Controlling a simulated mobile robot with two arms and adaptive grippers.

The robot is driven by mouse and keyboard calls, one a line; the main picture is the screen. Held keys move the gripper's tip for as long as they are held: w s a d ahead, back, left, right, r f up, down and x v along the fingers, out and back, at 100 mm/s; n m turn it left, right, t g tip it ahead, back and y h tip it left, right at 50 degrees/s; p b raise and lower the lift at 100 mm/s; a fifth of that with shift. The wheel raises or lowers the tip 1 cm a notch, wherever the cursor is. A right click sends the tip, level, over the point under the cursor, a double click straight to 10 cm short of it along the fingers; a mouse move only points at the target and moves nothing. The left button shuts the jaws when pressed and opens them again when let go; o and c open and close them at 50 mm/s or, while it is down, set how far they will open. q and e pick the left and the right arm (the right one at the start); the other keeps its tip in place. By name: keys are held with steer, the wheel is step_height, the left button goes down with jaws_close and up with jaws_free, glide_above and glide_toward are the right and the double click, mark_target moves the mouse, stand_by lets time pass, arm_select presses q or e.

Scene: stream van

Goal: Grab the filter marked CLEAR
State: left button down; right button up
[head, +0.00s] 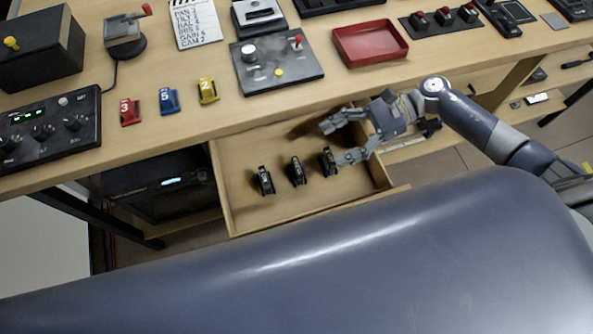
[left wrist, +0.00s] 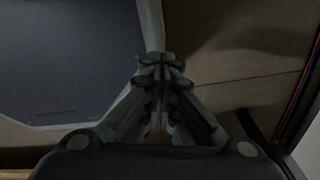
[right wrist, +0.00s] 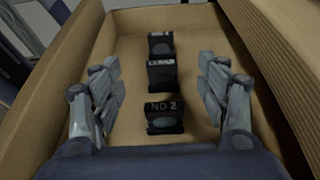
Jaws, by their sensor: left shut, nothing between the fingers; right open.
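Three small black filters stand in a row in the open wooden drawer (head: 235,215). In the right wrist view the nearest filter (right wrist: 164,117) reads "ND 2". The middle one, whose small label appears to read CLEAR (right wrist: 161,75), stands behind it; in the head view it is the middle filter (head: 298,171). The far filter (right wrist: 160,43) has a label too small to read. My right gripper (head: 338,143) is open and empty over the drawer's right part, close to the ND 2 filter (head: 328,161). My left gripper (left wrist: 160,62) is shut and empty, away from the filters.
The drawer walls rise close around the filters, and the tabletop (head: 300,105) overhangs its back. On the table are a red tray (head: 368,43), a switch panel (head: 276,65) and numbered red, blue and yellow clips (head: 168,100). The drawer floor left of the filters is clear.

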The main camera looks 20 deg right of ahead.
mark_target(297, 165)
step_height(297, 165, down, 3)
steer(key=shift+w+r+b, duration=0.15)
steer(key=shift+r+b, duration=0.05)
steer(key=shift+b, duration=0.55)
steer(key=shift+a+f, duration=0.1)
steer(key=p+x, duration=0.1)
steer(key=x, duration=0.3)
steer(key=shift+a, duration=0.3)
steer(key=p+x, duration=0.3)
steer(key=x, duration=0.2)
steer(key=shift+a+f, duration=0.1)
steer(key=shift+a, duration=0.15)
steer(key=shift+a+f, duration=0.2)
arm_select(q)
steer(key=shift+w+r, duration=0.5)
steer(key=shift+r, duration=0.2)
arm_select(e)
steer(key=c, duration=1.2)
